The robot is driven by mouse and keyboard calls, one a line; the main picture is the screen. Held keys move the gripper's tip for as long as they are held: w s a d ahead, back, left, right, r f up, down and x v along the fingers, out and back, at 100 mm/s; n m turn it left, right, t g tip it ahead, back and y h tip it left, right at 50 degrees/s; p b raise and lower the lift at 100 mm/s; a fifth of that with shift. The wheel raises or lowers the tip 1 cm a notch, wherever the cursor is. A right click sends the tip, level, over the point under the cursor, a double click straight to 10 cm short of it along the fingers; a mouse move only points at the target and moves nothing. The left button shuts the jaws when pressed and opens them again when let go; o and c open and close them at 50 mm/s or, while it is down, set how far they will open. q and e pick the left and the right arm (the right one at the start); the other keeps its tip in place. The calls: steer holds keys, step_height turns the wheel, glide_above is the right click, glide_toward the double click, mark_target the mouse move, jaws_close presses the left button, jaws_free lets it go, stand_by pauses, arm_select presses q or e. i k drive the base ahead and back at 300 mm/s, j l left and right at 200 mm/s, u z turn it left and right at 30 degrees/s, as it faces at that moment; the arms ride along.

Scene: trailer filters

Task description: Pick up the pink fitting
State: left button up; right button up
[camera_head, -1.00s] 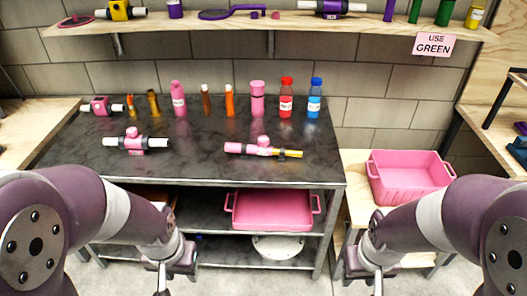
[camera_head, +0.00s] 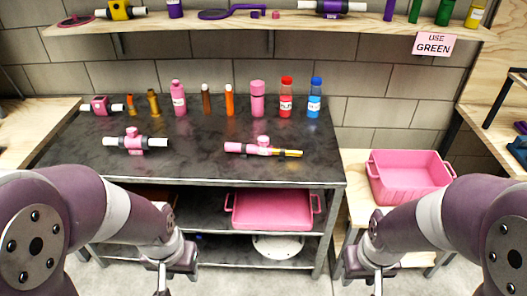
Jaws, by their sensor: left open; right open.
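Pink fittings stand on the dark bench top. One pink fitting with white and black pipe ends (camera_head: 133,141) lies at the front left, its round knob up. A smaller pink fitting (camera_head: 100,106) with a white end sits at the back left corner. A long pink piece with a yellow rod (camera_head: 262,148) lies at the front right of the bench. My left gripper (camera_head: 163,288) is open and empty low in front of the bench, cut off by the bottom edge. My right gripper (camera_head: 371,288) is open and empty to the right, also cut off there.
Several bottles and tubes, among them a red bottle (camera_head: 286,98) and a blue bottle (camera_head: 314,98), line the bench's back. A pink bin (camera_head: 410,190) stands on a side table. A pink tray (camera_head: 272,210) is on the lower shelf. The bench's middle is clear.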

mark_target(245, 149)
steer(key=i+j, duration=0.1)
steer(key=i, duration=0.45)
steer(key=i+j, duration=0.15)
steer(key=i, duration=0.4)
